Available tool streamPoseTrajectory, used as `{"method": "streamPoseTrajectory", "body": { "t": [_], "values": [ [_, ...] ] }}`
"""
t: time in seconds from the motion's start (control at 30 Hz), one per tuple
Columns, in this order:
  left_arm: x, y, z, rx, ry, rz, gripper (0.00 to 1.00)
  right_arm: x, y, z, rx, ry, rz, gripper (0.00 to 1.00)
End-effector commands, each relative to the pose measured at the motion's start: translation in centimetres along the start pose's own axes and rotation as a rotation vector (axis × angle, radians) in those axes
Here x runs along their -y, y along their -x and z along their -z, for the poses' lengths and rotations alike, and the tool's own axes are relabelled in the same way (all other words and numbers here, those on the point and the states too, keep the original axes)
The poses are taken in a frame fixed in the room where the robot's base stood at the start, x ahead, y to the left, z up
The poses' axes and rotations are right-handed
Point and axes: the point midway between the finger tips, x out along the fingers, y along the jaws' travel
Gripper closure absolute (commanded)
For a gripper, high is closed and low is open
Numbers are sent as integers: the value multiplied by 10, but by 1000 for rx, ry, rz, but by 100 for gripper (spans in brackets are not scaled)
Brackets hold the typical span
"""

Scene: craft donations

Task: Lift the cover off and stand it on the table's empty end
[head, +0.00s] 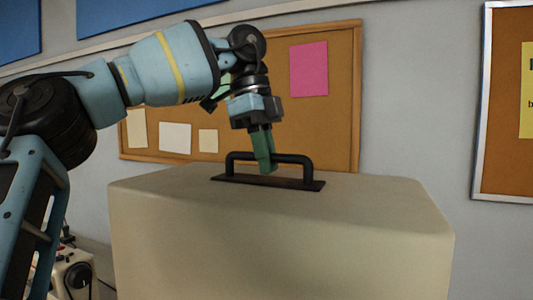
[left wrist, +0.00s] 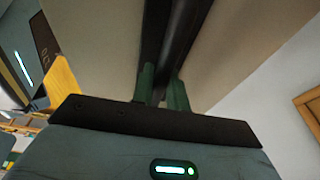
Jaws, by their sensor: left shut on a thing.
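The cover (head: 280,240) is a large cream box-like shell with rounded edges, filling the lower middle of the head view. A black bar handle (head: 293,158) stands on a dark plate on its top. My left gripper (head: 268,170) comes down from above and is shut on the handle, its green fingers on either side of the bar. In the left wrist view the fingers (left wrist: 162,88) straddle the dark handle (left wrist: 183,35), with the cream cover top behind. What is under the cover is hidden. My right gripper is not in view.
A pale machine with a dark round part (head: 78,275) shows at the lower left, beside the cover. A cork board (head: 330,130) with papers hangs on the wall behind, and another board (head: 503,110) hangs at the right. The table surface is hidden in the head view.

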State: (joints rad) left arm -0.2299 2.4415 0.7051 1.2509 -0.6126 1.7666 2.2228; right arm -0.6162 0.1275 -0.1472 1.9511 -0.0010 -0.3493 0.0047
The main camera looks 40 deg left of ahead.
Motion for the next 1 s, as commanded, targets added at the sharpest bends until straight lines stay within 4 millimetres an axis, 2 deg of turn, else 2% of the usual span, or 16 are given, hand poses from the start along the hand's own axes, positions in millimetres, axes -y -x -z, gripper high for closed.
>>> {"method": "streamPoseTrajectory", "body": {
  "t": [0.33, 1.0],
  "values": [
    [-1, -2, 0, -3, -2, 6, 100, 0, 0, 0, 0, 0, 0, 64],
    [-1, -59, -15, -2, -1, 4, 100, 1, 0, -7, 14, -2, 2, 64]
  ]
}}
